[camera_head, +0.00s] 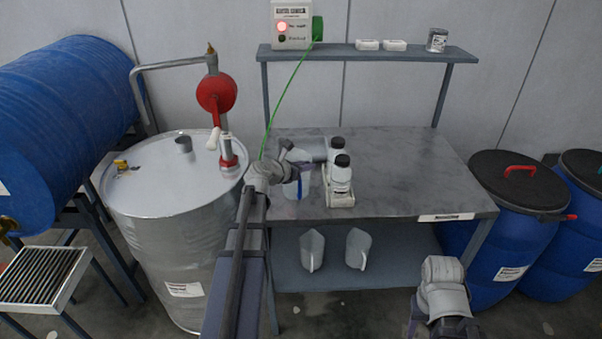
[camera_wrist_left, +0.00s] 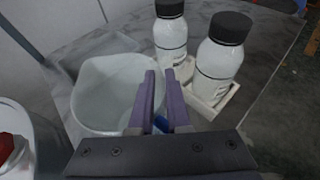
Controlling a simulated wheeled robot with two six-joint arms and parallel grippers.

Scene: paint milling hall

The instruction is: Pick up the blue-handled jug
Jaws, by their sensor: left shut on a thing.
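The jug with the blue handle is a pale, translucent, open-topped vessel (camera_head: 289,187) at the left end of the grey bench. In the left wrist view the jug (camera_wrist_left: 100,92) stands upright, its open top facing me. My left gripper (camera_head: 293,167) is over it, shut on its blue handle (camera_head: 299,187). In the left wrist view the purple fingers close around the handle (camera_wrist_left: 161,124), largely hiding it. Whether the jug's base touches the bench is unclear. My right gripper (camera_head: 442,325) is at the bottom right, empty as far as it shows, fingertips cut off.
Two black-capped white bottles (camera_head: 341,174) stand in a small tray (camera_head: 342,202) close right of the jug. A steel drum (camera_head: 170,215) with a red pump (camera_head: 216,94) stands left. Two jugs (camera_head: 312,250) sit on the lower shelf. The bench's right half (camera_head: 420,180) is clear.

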